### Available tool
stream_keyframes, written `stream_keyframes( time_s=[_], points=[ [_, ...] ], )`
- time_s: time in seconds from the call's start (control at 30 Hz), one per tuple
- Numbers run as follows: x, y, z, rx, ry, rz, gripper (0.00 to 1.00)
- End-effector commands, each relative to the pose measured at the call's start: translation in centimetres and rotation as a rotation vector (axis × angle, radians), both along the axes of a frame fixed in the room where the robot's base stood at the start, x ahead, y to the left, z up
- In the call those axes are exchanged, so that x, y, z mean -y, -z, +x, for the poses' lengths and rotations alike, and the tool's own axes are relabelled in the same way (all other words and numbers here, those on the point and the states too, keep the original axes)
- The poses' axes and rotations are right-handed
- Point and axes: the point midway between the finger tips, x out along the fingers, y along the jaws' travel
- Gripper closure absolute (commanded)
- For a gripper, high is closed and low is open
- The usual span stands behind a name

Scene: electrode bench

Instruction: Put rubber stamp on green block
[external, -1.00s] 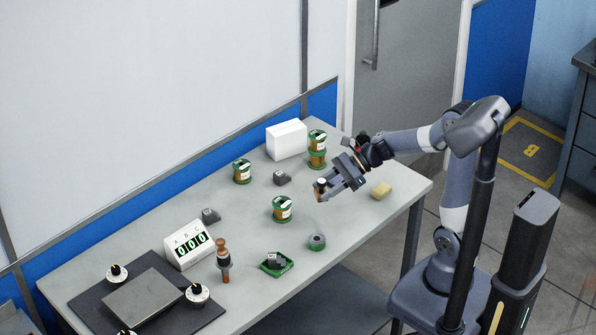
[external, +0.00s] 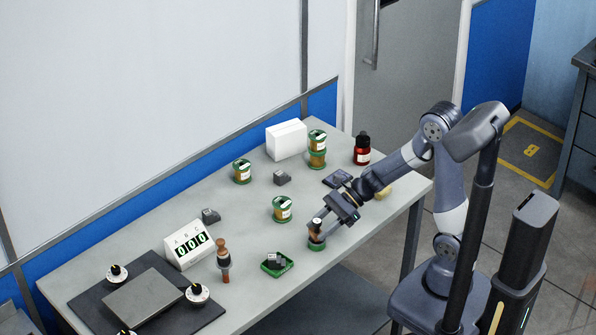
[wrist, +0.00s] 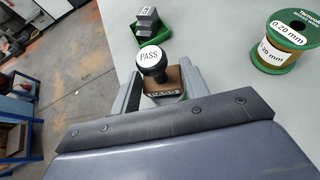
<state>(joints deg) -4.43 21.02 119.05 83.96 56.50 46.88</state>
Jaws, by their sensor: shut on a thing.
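My gripper (external: 318,232) is shut on the rubber stamp (external: 315,231), which has a dark knob and a brown body. In the wrist view the stamp's knob (wrist: 153,61) reads "PASS" and the body stands between the two fingers. The stamp is roughly upright over a low round green piece (external: 317,246) near the table's front edge. Whether they touch I cannot tell. The wrist view hides this piece. A green tray-like block (external: 284,270) with small grey blocks on it lies to the left; it also shows in the wrist view (wrist: 148,38).
A green wire spool (external: 283,210) stands behind my gripper, with more spools (external: 242,172) farther back. A red bottle (external: 362,152), a dark flat pad (external: 335,179) and a yellow block (external: 383,194) lie to the right. A brown-handled tool (external: 223,262) stands left.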

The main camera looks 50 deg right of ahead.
Motion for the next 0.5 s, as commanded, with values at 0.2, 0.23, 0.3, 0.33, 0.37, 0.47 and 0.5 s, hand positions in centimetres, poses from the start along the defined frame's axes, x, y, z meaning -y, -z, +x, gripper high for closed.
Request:
stream_keyframes(
  time_s=[0.2, 0.23, 0.3, 0.33, 0.37, 0.47, 0.5],
  points=[
    [0.01, 0.63, -0.01, 0.001, 0.000, 0.000, 0.80],
    [0.01, 0.63, -0.01, 0.001, 0.000, 0.000, 0.80],
    [0.02, 0.63, 0.00, 0.001, 0.000, 0.000, 0.80],
    [0.02, 0.68, 0.00, 0.001, 0.000, 0.000, 0.80],
    [0.02, 0.78, 0.00, 0.001, 0.000, 0.000, 0.80],
    [0.02, 0.97, 0.00, 0.001, 0.000, -0.001, 0.55],
    [0.02, 0.90, 0.00, 0.001, 0.000, -0.001, 0.52]
  ],
)
